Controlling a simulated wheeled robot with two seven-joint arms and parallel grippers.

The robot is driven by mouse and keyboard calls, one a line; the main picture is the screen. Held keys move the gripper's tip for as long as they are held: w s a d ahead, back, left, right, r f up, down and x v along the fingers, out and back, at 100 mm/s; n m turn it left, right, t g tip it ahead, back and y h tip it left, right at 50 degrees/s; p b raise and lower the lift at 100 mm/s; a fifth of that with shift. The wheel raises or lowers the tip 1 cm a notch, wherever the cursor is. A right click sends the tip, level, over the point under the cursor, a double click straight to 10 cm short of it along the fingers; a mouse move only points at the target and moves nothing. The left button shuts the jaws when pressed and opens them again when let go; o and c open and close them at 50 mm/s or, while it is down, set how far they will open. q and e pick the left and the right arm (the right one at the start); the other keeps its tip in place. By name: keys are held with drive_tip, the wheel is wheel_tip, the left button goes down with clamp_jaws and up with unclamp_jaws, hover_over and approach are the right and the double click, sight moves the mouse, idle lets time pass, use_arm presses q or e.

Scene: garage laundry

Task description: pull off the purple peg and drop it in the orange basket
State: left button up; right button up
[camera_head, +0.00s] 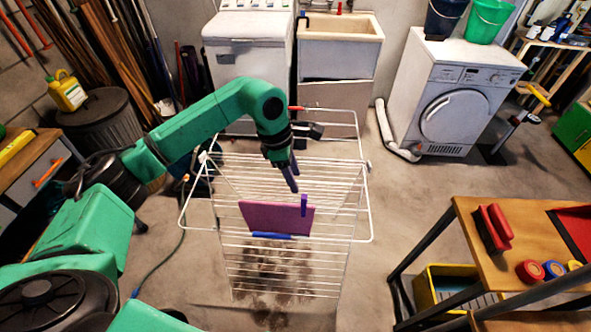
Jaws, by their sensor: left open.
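The purple peg (304,205) stands upright on the top edge of a magenta cloth (268,217), near the cloth's right end. The cloth hangs on a white wire drying rack (240,256). My left gripper (292,178) reaches in from the left above the rack. It is open and empty, pointing down just above and slightly left of the peg, apart from it in the picture. The exact gap in depth is hard to tell. I see no basket that is clearly orange. My right gripper is not in view.
A wooden bench (490,262) with a red brush (493,228) and tape rolls stands at right, a yellow bin (428,299) beneath it. A washing machine (448,95) and a sink (341,40) stand behind the rack. Floor between rack and bench is clear.

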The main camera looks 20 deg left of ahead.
sight(304, 197)
use_arm(q)
drive_tip(key=b+x, duration=0.3)
drive_tip(key=x, duration=0.2)
drive_tip(key=b+x, duration=0.3)
drive_tip(key=x, duration=0.2)
drive_tip(key=shift+w+d+f+b, duration=0.2)
drive_tip(key=shift+w+b, duration=0.05)
drive_tip(key=shift+b, duration=0.15)
drive_tip(key=shift+r, duration=0.1)
drive_tip(key=shift+c, duration=0.3)
clamp_jaws()
drive_tip(key=shift+w+d+p+v, duration=0.1)
drive_tip(key=shift+d+p+v, duration=0.1)
drive_tip(key=shift+p+v, duration=0.6)
drive_tip(key=shift+w+d+p+v, duration=0.1)
drive_tip(key=shift+d+p+v, duration=0.25)
drive_tip(key=shift+v, duration=0.8)
drive_tip(key=shift+w+d+p+v, duration=0.1)
drive_tip(key=shift+p+v, duration=0.6)
drive_tip(key=shift+v, duration=0.25)
drive_tip(key=shift+s+r, duration=0.1)
drive_tip(key=shift+r, duration=0.1)
